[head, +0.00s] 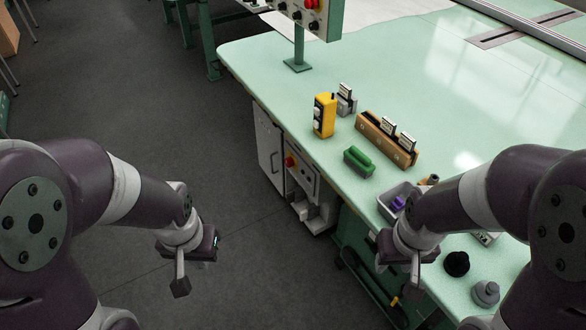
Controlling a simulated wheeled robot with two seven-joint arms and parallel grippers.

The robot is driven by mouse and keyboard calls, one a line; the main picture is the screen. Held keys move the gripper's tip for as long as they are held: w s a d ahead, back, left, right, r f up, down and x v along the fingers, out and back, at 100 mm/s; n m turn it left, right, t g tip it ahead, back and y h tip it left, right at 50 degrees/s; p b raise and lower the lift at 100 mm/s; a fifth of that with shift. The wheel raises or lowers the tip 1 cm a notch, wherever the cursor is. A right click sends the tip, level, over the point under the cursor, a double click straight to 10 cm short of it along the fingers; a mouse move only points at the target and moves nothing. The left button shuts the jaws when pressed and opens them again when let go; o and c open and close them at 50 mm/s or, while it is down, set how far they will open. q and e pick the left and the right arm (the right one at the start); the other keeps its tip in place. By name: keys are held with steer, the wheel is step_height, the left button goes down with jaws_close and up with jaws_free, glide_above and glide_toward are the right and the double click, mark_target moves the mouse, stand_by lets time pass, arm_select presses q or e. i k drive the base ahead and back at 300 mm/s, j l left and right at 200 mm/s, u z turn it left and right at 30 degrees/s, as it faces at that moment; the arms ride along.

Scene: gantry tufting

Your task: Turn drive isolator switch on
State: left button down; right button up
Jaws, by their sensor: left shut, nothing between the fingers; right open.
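A red rotary switch on a yellow plate (291,161) sits on the grey control panel (303,172) under the table's left edge; it looks like the drive isolator. Its exact handle angle is too small to tell. My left gripper (180,286) is shut and empty over the floor, below and left of the panel, apart from it. My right gripper (398,268) is open and empty near the table's front-left edge, right of and below the panel.
The green table (270,68) carries a yellow control box (324,115), a wooden block with cards (386,139), a green brush-like block (358,161), a grey bin (386,205) and black and grey knobs. A pendant box (330,20) stands behind.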

mark_target(288, 161)
steer(key=i+j+z, duration=0.25)
steer(key=i+j, duration=0.2)
steer(key=j, duration=0.15)
steer(key=i+j+z, duration=0.25)
steer(key=j, duration=0.4)
steer(key=i+j+z, duration=0.1)
steer(key=i+j, duration=0.2)
steer(key=i+j+z, duration=0.1)
steer(key=j, duration=0.3)
